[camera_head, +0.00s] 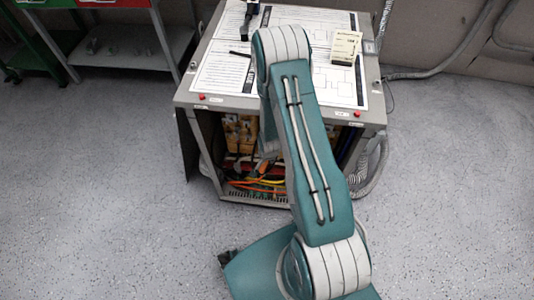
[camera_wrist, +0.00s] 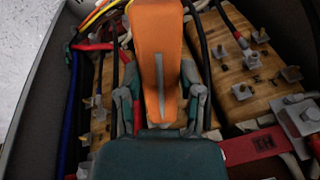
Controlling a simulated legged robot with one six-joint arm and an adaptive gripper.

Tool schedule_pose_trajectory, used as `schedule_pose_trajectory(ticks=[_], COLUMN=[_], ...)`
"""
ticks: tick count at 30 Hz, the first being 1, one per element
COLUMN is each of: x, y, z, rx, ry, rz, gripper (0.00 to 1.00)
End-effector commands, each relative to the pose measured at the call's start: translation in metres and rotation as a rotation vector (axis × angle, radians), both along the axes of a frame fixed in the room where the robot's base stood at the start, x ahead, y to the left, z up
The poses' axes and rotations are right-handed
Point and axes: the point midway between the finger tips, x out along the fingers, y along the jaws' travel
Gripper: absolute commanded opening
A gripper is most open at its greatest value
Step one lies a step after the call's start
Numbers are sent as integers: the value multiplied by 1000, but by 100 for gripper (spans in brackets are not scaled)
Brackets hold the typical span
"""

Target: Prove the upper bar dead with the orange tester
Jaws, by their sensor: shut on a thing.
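The orange tester (camera_wrist: 157,45) fills the middle of the wrist view, its narrow end toward my gripper. My gripper (camera_wrist: 160,108) is shut on it, one finger on each side. Past the tester are wooden blocks (camera_wrist: 232,75) with metal bolts and clamps. A grey metal bar with bolts (camera_wrist: 300,118) is at the right edge, beside a red label plate (camera_wrist: 252,146). I cannot tell which piece is the upper bar, nor whether the tester touches anything. In the head view my arm reaches into the open front of the cabinet (camera_head: 278,108), and my gripper is hidden.
Black, red, blue and yellow cables run around the blocks; orange and yellow cables (camera_head: 258,185) lie low in the cabinet. Papers (camera_head: 228,68), a small cream box (camera_head: 346,47) and a black tool (camera_head: 250,15) are on top. The floor (camera_head: 95,200) at left is clear.

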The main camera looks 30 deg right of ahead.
Motion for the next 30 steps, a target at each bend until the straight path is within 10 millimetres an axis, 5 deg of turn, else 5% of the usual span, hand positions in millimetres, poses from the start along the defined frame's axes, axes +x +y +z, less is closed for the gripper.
schedule_pose_trajectory(ticks=[18,30], x=[-33,-30], y=[22,23], z=[0,3], rx=[0,-2], ry=[0,-1], rz=[1,7], gripper=[0,0])
